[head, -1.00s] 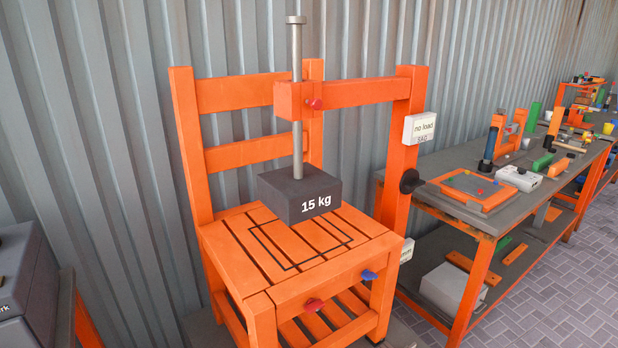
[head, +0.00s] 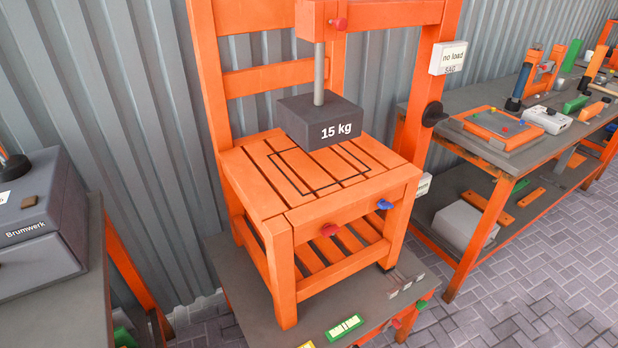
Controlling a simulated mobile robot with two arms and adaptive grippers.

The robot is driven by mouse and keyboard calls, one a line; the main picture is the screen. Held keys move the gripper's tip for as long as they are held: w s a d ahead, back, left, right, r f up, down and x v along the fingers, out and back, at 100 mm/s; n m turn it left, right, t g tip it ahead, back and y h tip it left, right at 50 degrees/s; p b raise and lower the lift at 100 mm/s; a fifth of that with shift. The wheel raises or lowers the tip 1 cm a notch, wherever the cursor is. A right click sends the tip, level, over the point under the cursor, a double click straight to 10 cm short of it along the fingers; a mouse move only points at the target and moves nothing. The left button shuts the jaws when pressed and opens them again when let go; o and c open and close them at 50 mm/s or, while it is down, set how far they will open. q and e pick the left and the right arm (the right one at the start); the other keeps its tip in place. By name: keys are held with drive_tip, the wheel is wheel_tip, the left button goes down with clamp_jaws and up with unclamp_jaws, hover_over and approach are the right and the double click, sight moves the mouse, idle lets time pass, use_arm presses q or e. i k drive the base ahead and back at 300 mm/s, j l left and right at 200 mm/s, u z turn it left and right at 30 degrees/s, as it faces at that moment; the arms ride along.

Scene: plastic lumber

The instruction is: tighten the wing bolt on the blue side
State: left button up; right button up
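The blue wing bolt (head: 384,204) sits on the front rail of the orange chair (head: 345,212), near its right front leg. A red wing bolt (head: 329,230) sits on the same rail, left of the blue one. How tight either bolt is cannot be told. A dark 15 kg weight block (head: 322,122) hangs on a grey rod above the slatted seat, over a black outlined rectangle. Neither of my grippers shows in the head view.
The chair stands on a low grey platform (head: 250,290) with a green marked piece (head: 345,327) at its front. A grey Brumwerk box (head: 40,215) is on a bench at left. A cluttered workbench (head: 500,150) is at right. Paved floor lies open at right.

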sight(382, 203)
drive_tip(key=i+l+u, duration=0.1)
drive_tip(key=l, duration=0.25)
drive_tip(key=i+l, duration=0.15)
drive_tip(key=l, duration=0.25)
drive_tip(key=i+l+u, duration=0.15)
drive_tip(key=l, duration=0.25)
drive_tip(key=l+u, duration=0.1)
drive_tip(key=l, duration=0.25)
